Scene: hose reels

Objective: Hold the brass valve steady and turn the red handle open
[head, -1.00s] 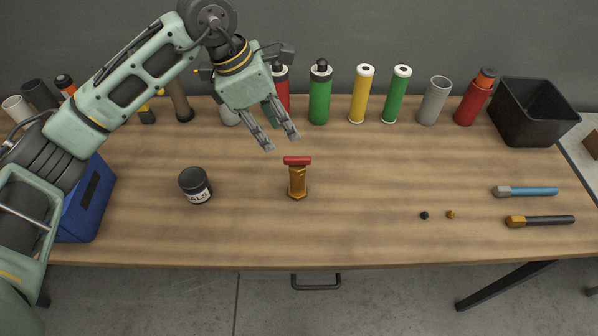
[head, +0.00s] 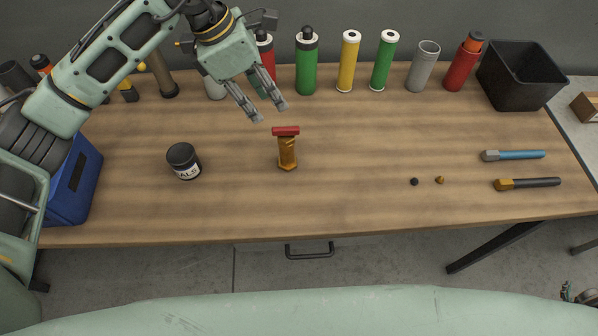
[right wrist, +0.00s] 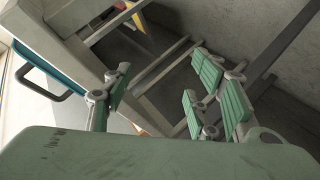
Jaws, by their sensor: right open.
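The brass valve (head: 287,154) stands upright on the workbench, with its red handle (head: 286,131) lying across its top. My left gripper (head: 270,114) is above and just behind the valve in the head view. Its fingers point down toward the handle, spread apart and empty, with a visible gap to it. My right gripper (right wrist: 160,92) shows in the right wrist view with its green-padded fingers wide apart and nothing between them. It is beside the bench front, away from the valve, which that view does not show.
A black jar (head: 184,161) stands left of the valve. Bottles and tubes line the back edge, with a black bin (head: 519,76) at the right. Two brushes or chisels (head: 514,155) and two small pieces lie right. A drawer handle (head: 309,251) juts from the front.

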